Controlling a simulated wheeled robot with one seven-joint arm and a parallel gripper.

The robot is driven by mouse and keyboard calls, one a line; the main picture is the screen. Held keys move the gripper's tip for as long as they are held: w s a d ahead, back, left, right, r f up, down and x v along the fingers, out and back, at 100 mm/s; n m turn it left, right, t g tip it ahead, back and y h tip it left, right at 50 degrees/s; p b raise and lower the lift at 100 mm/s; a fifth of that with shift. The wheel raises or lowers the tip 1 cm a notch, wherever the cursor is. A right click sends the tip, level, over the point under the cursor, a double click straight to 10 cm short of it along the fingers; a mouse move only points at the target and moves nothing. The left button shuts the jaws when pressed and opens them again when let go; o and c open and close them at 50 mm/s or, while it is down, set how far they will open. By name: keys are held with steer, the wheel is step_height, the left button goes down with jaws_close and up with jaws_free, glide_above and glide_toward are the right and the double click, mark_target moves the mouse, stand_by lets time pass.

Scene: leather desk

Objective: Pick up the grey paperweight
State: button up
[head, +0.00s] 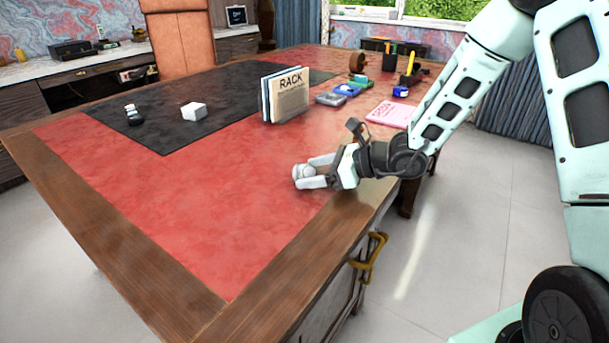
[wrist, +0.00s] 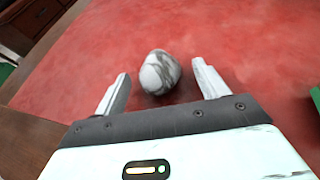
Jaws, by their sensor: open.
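The grey paperweight (wrist: 159,73) is a rounded, white-and-grey marbled stone on the red leather of the desk. In the wrist view it sits between and slightly beyond the two fingertips of my gripper (wrist: 160,76), with a gap on each side. The gripper is open and empty. In the head view my gripper (head: 306,174) is low over the desk's right side, and the paperweight (head: 307,171) shows partly between its fingers.
A rack of folders (head: 286,95) stands behind the gripper. A white block (head: 194,110) sits on the black mat (head: 150,95). A pink notebook (head: 390,114), small trays (head: 346,89) and a pen holder (head: 411,78) are at the back right. The front red leather is clear.

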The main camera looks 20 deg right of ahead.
steer(key=shift+w+a+f, duration=0.2)
steer(key=shift+w+a, duration=0.05)
steer(key=shift+a, duration=0.05)
steer(key=c, duration=1.1)
steer(key=shift+c, duration=0.2)
